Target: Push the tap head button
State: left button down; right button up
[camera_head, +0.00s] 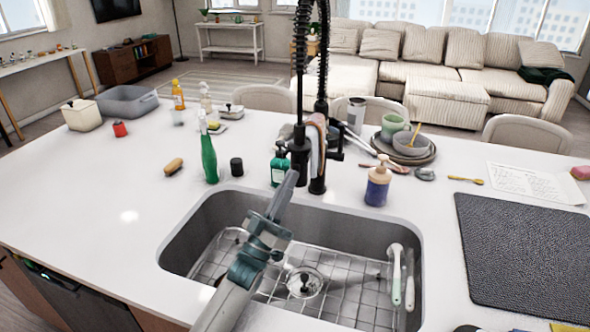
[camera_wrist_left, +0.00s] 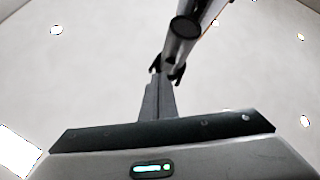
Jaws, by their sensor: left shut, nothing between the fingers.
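The black spring tap (camera_head: 326,60) rises behind the sink (camera_head: 413,232). Its tap head (camera_head: 299,150) hangs at the left of the column. A coloured cloth shows beside it. My left gripper (camera_head: 291,176) reaches up over the sink, shut and empty, with its tips just below the tap head. In the left wrist view, the gripper (camera_wrist_left: 159,88) points up at the tap, and the round dark end of the tap head (camera_wrist_left: 186,28) shows above the tips. I cannot tell whether they touch. The button cannot be made out. My right gripper is not in view.
A teal soap bottle (camera_head: 279,168) stands close left of the tap, with a green spray bottle (camera_head: 209,157) further left. A purple-blue pump bottle (camera_head: 378,184) stands right of the tap. The sink holds a wire rack (camera_head: 340,285) and brushes (camera_head: 396,275). The counter's left front is clear.

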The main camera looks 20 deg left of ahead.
pick_arm(q)
jog(key=shift+s, duration=0.1)
dwell(0.3)
jog(key=s+p, duration=0.2)
jog(key=s, duration=0.4)
dwell(0.4)
dwell(1.1)
